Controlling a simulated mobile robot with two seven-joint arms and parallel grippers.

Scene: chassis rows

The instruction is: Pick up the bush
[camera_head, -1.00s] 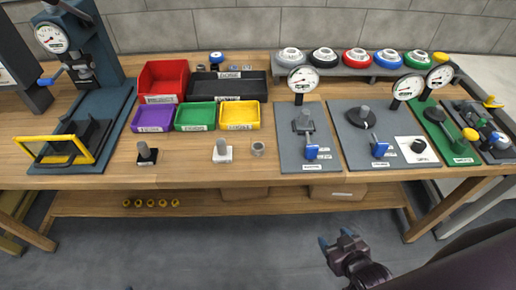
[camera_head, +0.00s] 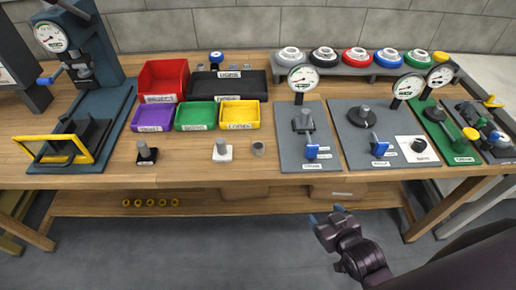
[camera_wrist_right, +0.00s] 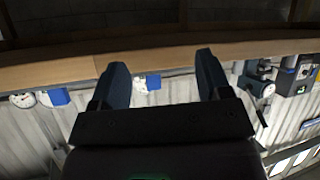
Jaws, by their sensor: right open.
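A small grey metal ring, which looks like the bush (camera_head: 258,148), stands on the wooden bench near its front edge, just right of a post on a white base (camera_head: 222,151). My right gripper (camera_head: 326,214) is open and empty. It is in front of the bench, low and to the right of the bush, apart from it. In the right wrist view the two dark fingers (camera_wrist_right: 161,76) are spread with nothing between them, and the bush cannot be made out. My left gripper is not in view.
The wooden bench edge (camera_wrist_right: 60,72) crosses the right wrist view beyond the fingers. Purple (camera_head: 153,118), green (camera_head: 195,117) and yellow (camera_head: 239,115) bins stand behind the bush. A grey plate with a dial gauge (camera_head: 304,140) lies to its right. Several yellow rings (camera_head: 150,203) lie on the lower shelf.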

